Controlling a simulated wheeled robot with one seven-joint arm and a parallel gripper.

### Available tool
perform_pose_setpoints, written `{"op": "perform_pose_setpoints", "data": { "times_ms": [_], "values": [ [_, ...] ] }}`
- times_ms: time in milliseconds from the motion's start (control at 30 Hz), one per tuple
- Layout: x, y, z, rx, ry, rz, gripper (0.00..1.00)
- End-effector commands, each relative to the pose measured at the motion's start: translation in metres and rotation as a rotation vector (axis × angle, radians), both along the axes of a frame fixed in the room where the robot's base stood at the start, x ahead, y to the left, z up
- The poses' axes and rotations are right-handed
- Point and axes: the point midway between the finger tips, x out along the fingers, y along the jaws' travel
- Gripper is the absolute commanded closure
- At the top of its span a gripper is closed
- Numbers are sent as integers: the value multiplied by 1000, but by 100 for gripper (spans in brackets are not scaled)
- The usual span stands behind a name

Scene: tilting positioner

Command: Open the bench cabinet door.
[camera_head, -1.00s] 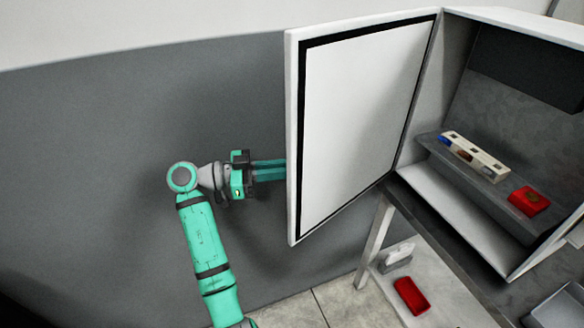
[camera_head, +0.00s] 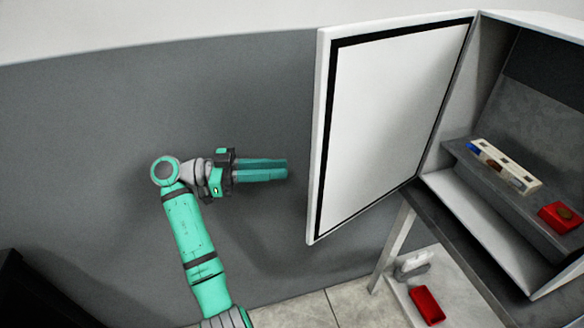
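The bench cabinet (camera_head: 464,195) stands at the right with its door (camera_head: 385,120) swung wide open to the left. The door's inner white face with a black seal shows; its outer face and any handle are hidden. Inside, a shelf (camera_head: 462,152) holds a white block (camera_head: 504,166) with coloured parts and a red item (camera_head: 559,217). My gripper (camera_head: 286,170) is left of the door, pointing right, with a visible gap to the door's free edge. It holds nothing that I can see. Its fingers overlap in this side view, so their opening is unclear.
A lower shelf (camera_head: 455,308) under the bench holds a red box (camera_head: 427,305) and a pale item (camera_head: 412,265). A dark object (camera_head: 25,295) is at the lower left. A grey wall (camera_head: 80,150) is behind my arm. Floor tiles show at the bottom middle.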

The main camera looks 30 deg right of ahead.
Motion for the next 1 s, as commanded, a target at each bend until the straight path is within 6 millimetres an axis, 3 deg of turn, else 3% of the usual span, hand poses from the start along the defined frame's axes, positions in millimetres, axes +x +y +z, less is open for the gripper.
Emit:
{"op": "perform_pose_setpoints", "data": {
  "times_ms": [400,433,500,567,667,767,1000],
  "values": [
    [4,11,0,0,-1,-1,82],
    [4,10,0,0,-1,-1,84],
    [4,10,-1,0,3,3,100],
    [5,9,-7,3,16,15,100],
    [8,3,-28,17,63,66,100],
    [11,-4,-66,43,145,159,100],
    [13,-14,-184,125,375,462,100]
  ]
}}
